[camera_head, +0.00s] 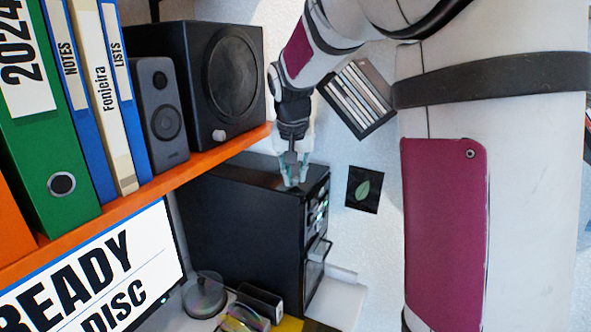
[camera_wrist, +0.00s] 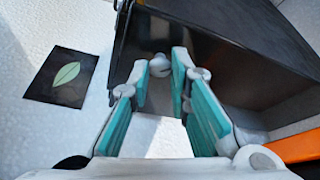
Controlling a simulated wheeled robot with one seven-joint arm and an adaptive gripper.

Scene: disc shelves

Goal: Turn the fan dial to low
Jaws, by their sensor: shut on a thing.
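A small pale grey knob, which looks like the fan dial (camera_wrist: 160,62), sits on the dark face of the black tower case in the wrist view. The black case (camera_head: 240,210) stands below the orange shelf in the head view. My gripper (camera_head: 293,181) is at the upper front edge of the case, pointing down. In the wrist view my gripper (camera_wrist: 162,76) has its teal-padded fingers on either side of the knob and is shut on it.
An orange shelf (camera_head: 140,205) holds binders, a small speaker (camera_head: 160,115) and a large speaker (camera_head: 215,80) left of my arm. A disc rack (camera_head: 355,98) and a leaf picture (camera_head: 363,189) are on the wall side. A monitor (camera_head: 110,270) and discs (camera_head: 204,294) lie below.

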